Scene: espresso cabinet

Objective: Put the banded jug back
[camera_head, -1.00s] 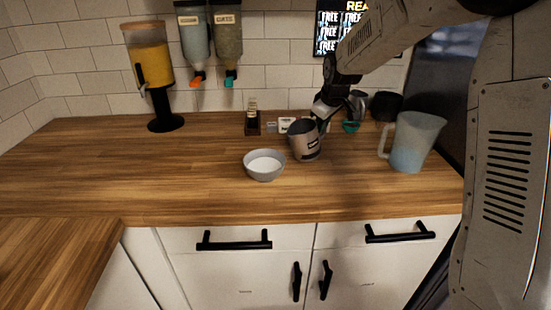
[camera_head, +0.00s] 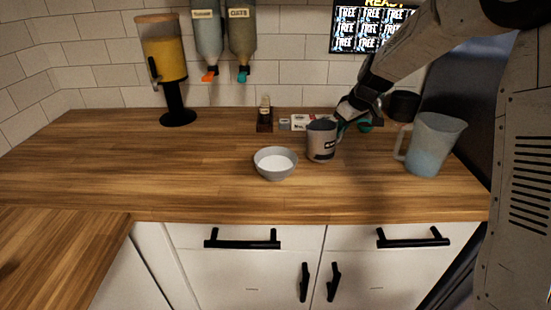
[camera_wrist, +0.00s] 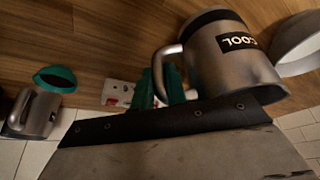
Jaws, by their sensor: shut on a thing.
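A steel jug with a dark label (camera_head: 321,144) is held upright by my gripper (camera_head: 342,130) on the right half of the wooden counter. In the wrist view the jug (camera_wrist: 222,68) shows upside down, with a black band around its base and a "COOL" label. The green fingers of my gripper (camera_wrist: 166,86) are shut on its handle. I cannot tell whether its base touches the counter. A second steel jug (camera_wrist: 38,114) shows at the left of the wrist view, beside a green round thing (camera_wrist: 55,79).
A grey bowl with white contents (camera_head: 275,164) stands just left of the jug. A translucent pitcher (camera_head: 434,146) stands to the right. A small bottle (camera_head: 265,114) and cards (camera_head: 300,122) are behind. A juice dispenser (camera_head: 165,62) stands back left; the left counter is clear.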

